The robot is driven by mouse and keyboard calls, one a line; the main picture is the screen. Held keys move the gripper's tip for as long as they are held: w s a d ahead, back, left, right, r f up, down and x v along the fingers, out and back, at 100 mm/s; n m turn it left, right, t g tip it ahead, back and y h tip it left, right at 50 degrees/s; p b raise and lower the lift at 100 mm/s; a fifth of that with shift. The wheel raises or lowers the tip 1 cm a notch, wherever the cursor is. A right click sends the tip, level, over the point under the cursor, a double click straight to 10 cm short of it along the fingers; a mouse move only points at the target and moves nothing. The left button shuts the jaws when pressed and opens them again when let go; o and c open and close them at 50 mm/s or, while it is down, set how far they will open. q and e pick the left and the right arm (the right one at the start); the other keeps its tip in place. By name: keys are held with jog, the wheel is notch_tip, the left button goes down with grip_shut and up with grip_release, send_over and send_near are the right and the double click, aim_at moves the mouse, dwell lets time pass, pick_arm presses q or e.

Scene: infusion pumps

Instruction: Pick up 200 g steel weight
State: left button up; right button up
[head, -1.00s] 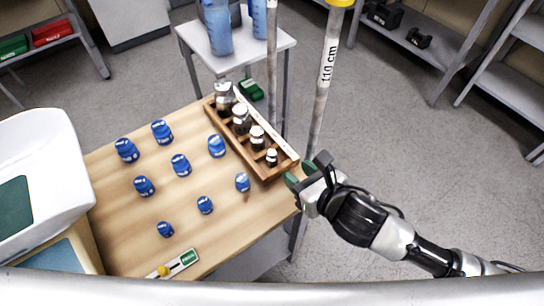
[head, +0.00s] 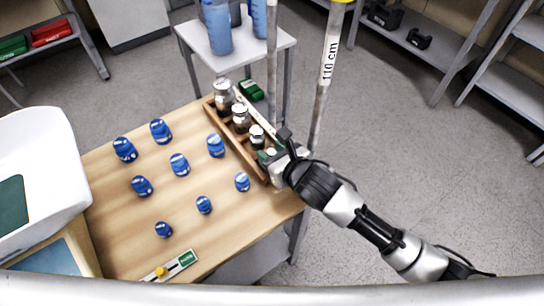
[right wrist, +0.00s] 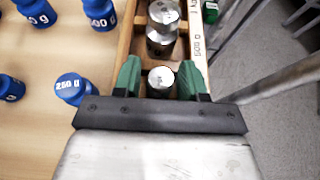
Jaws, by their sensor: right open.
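A wooden rack (head: 225,138) holds a row of shiny steel weights, the largest (head: 223,92) at the far end. The smallest steel weight (right wrist: 161,80) is at the near end; its own label is not readable, so I cannot confirm it is the 200 g one. My right gripper (head: 270,157) is at this near end and partly hides the weight in the head view. In the right wrist view the open right gripper (right wrist: 160,82) has its green fingers on either side of that weight, with no clear grip on it. My left gripper is not in view.
Several blue weights (head: 180,164) stand on the wooden table (head: 110,200) left of the rack. A larger steel weight (right wrist: 162,40) is just beyond the fingers. A pole marked 110 cm (head: 328,75) stands close behind my right arm.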

grip_shut()
jog(key=shift+r, duration=0.1)
